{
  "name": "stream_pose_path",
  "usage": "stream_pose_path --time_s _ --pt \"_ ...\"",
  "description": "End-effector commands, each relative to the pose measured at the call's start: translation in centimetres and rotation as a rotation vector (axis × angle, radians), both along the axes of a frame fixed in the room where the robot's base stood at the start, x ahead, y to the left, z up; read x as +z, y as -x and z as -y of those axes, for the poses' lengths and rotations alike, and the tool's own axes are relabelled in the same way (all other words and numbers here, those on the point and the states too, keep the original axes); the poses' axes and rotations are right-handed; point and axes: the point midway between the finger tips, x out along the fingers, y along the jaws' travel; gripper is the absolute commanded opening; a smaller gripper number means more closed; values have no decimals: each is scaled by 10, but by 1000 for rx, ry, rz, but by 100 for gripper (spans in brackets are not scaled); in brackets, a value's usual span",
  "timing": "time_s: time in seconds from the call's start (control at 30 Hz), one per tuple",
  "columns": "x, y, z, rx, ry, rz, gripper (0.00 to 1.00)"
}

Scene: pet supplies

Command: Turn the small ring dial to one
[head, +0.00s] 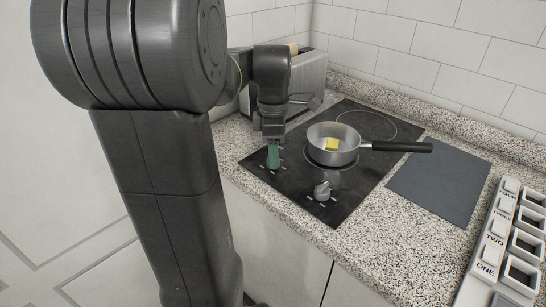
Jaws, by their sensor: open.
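The black cooktop (300,198) is set in the speckled counter, with two dial places along its front edge. A grey dial (322,190) with white tick marks around it stands at the right one, clear of my gripper. My gripper (272,152) points down at the left dial place, and its jaws are open. A green upright piece shows at its lower end, just above white tick marks; I cannot tell whether it is the left dial or part of my fingers. Contact there is hidden. Which dial belongs to the small ring is not readable.
A steel pan (322,133) with a yellow block (332,144) sits on the front ring, its black handle pointing right. A larger ring (367,124) lies bare behind. A toaster (307,78) stands behind my arm. A grey mat (440,178) and a labelled white rack (490,246) are right.

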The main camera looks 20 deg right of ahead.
Motion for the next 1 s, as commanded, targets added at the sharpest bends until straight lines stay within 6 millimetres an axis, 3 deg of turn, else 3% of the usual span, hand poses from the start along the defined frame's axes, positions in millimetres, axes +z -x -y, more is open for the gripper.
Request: stream_pose_path --time_s 0.17,0.47,0.7,1.0 --pt "-15 0 0 0 0 0 53" --pt "-17 0 0 0 0 1 53" --pt "-17 0 0 0 0 1 10" --pt "-16 0 0 -27 0 0 8"
